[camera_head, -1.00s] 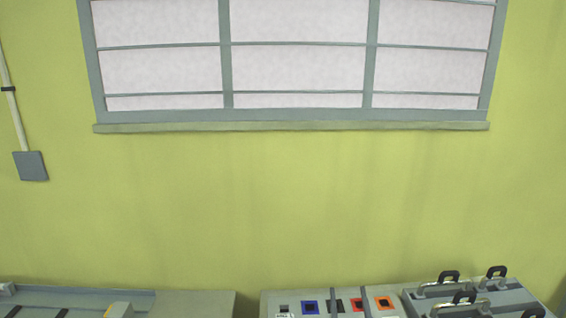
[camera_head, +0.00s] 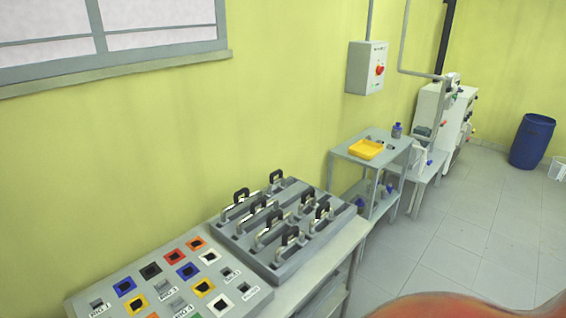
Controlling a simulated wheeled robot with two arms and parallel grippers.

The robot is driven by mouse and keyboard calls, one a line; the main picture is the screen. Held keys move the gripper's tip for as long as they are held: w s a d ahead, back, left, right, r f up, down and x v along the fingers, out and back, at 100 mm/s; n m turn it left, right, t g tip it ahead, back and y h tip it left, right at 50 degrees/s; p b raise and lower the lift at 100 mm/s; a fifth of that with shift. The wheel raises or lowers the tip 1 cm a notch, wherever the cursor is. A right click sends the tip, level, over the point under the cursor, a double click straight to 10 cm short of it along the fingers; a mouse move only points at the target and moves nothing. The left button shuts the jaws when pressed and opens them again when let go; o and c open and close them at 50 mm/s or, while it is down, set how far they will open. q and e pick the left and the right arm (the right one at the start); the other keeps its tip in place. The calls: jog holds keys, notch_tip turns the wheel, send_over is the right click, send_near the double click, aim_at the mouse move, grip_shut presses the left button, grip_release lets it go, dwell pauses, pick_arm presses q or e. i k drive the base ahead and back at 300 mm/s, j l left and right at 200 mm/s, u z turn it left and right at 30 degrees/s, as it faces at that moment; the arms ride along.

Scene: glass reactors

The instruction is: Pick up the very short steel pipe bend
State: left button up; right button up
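A grey rack (camera_head: 222,246) on the bench along the wall holds several curved pieces with black grips or collars and pale metal parts. One of them (camera_head: 290,234) stands at the rack's near edge, others stand behind it. They look like bends, but they are too small for me to tell which is the very short steel one. Neither of my grippers is in view.
Left of the rack is a grey panel (camera_head: 216,268) with coloured square sockets. To the right are a side table (camera_head: 345,152) with a yellow tray (camera_head: 366,149), a wall switch box (camera_head: 361,68) and a blue barrel (camera_head: 532,141). The tiled floor at right is open.

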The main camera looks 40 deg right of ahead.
aim_at(313, 206)
jog(key=z, duration=1.55)
